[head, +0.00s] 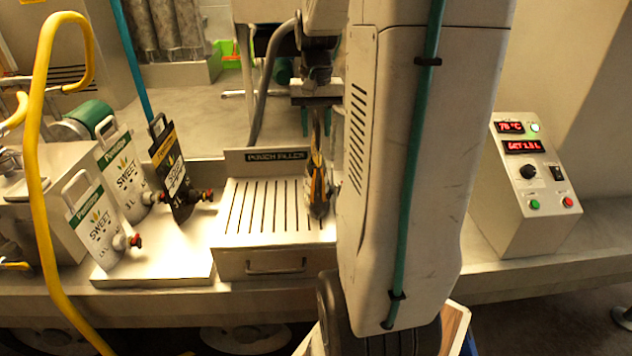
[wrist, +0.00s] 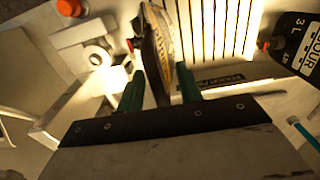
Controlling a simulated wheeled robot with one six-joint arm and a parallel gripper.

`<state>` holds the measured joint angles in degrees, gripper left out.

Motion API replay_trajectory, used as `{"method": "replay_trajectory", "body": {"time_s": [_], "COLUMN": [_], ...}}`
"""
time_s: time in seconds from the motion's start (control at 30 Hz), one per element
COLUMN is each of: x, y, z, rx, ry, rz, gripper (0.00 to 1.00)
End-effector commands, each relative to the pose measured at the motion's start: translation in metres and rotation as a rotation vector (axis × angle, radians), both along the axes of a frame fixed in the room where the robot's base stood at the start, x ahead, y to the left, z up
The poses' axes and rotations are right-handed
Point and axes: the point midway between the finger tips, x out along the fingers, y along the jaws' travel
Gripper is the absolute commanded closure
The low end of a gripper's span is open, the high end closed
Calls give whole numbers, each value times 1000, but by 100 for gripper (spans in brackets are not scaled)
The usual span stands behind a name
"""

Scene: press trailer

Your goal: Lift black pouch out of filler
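A black pouch (head: 318,188) with a yellow label stands nearly edge-on at the right end of the pouch filler (head: 245,258), a slatted pale box with a drawer handle. My gripper (head: 319,110) points down over the pouch's top, and my arm hides the area to the right. In the wrist view the pouch (wrist: 160,45) rises between the two green fingers of my gripper (wrist: 160,88). The fingers stand apart on either side of it, and I see no clear grip. The filler's slats (wrist: 218,25) lie to the right of the pouch in that view.
A pale tray (head: 150,272) left of the filler holds another black pouch (head: 172,170) and white pouches (head: 97,227) with red caps. A yellow hose (head: 38,150) arches at the left. A control box (head: 525,185) with red displays stands at the right.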

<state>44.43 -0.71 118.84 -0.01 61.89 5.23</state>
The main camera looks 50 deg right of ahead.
Motion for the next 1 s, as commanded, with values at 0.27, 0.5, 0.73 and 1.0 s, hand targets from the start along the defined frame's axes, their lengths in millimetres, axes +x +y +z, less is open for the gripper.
{"method": "replay_trajectory", "body": {"time_s": [0.27, 0.5, 0.73, 1.0], "x": [0, 0, 0, 0], "y": [0, 0, 0, 0], "z": [-1, -1, -1, -1], "rx": [0, 0, 0, -1], "ry": [0, 0, 0, -1], "rz": [0, 0, 0, 0], "gripper": [81, 100, 100, 100]}}
